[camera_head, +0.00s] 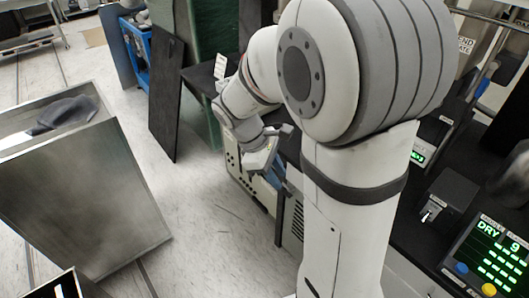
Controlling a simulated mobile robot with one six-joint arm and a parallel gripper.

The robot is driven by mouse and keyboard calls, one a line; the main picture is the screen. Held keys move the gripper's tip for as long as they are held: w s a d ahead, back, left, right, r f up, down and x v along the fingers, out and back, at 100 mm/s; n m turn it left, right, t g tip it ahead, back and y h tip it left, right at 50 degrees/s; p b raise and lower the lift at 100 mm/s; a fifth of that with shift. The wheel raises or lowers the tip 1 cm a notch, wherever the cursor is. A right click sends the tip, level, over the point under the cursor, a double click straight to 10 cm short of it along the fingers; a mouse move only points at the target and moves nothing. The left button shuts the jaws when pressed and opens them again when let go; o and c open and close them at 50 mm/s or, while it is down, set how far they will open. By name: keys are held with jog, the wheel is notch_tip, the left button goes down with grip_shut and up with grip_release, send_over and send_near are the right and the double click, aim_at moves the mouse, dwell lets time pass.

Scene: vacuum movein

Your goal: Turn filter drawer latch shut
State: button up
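My white and grey arm fills the middle of the head view and hides much behind it. My gripper (268,150) is at the far end of the arm, small and angled down, in front of a white-fronted machine (238,180). Its fingers are too small and too covered to tell open from shut. A blue part (273,174) shows just below the gripper; I cannot tell whether they touch. I cannot make out a filter drawer or its latch for certain; they may be hidden by the gripper and arm.
A black box with a small silver lever (427,215) and a panel with green readouts (494,255) are at the right. A large metal bin (85,200) holds dark cloth at the left. A dark board (166,95) leans behind. Floor between bin and machine is clear.

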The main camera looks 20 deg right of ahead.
jog(key=w+d+f+n+g+h+b, duration=0.2)
jog(key=w+d+f+n+h, duration=0.1)
jog(key=w+f+n, duration=0.4)
jog(key=n+t+h+b, duration=0.35)
jog(key=n+h, duration=0.65)
jog(key=n, duration=0.8)
send_near(284, 193)
jog(key=d, duration=0.3)
jog(key=shift+t, duration=0.25)
jog(key=d, duration=0.8)
jog(key=shift+s+f+p, duration=0.2)
jog(key=shift+s+p, duration=0.05)
jog(key=shift+p, duration=0.1)
jog(key=shift+c, duration=0.2)
grip_shut()
jog(key=shift+d, duration=0.2)
jog(key=shift+a, duration=0.2)
